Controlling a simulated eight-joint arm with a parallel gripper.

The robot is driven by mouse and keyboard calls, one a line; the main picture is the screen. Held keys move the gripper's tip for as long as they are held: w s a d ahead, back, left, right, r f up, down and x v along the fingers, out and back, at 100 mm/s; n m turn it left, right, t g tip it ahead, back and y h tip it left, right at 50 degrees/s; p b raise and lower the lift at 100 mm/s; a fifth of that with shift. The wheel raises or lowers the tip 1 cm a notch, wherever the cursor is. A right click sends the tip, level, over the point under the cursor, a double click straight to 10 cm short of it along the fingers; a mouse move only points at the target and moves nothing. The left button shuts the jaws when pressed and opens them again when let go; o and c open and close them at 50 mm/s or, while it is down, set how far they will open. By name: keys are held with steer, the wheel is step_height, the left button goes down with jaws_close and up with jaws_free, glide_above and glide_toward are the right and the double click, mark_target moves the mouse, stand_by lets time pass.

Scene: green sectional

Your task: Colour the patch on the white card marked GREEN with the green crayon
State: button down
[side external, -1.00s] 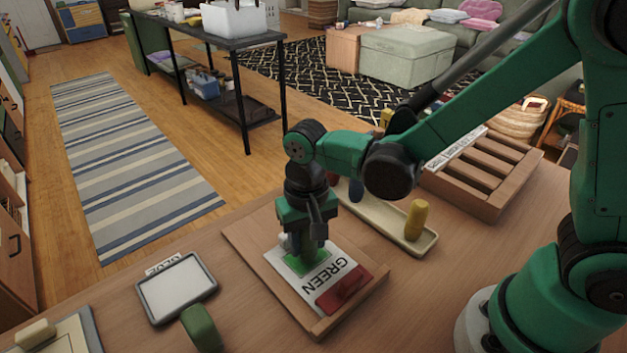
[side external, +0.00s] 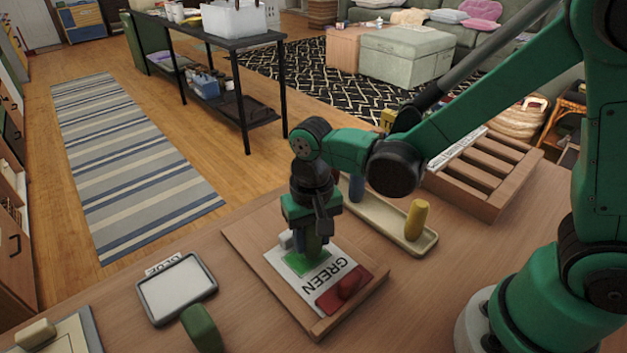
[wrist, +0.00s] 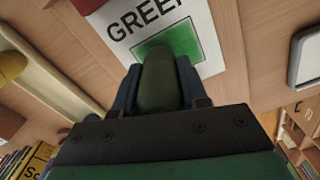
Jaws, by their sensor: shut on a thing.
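The white card (side external: 335,268) marked GREEN lies on a wooden board (side external: 250,240). Its patch (side external: 305,262) shows solid green; it also shows in the wrist view (wrist: 182,42), where the green looks slightly uneven. My gripper (side external: 308,240) is over the patch, pointing down. In the wrist view my gripper (wrist: 158,78) is shut on the dark green crayon (wrist: 158,85). The crayon's far end overlaps the patch's near edge. Whether its tip touches the card is hidden.
A red block (side external: 345,285) sits at the card's right end. A tray (side external: 425,245) behind holds a yellow crayon (side external: 416,220) and a blue one (side external: 356,188). A wooden rack (side external: 490,180) stands right. A framed panel marked BLUE (side external: 178,290) and a green rounded thing (side external: 202,328) lie left.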

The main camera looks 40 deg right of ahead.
steer(key=shift+d, duration=1.6)
step_height(320, 180, up, 8)
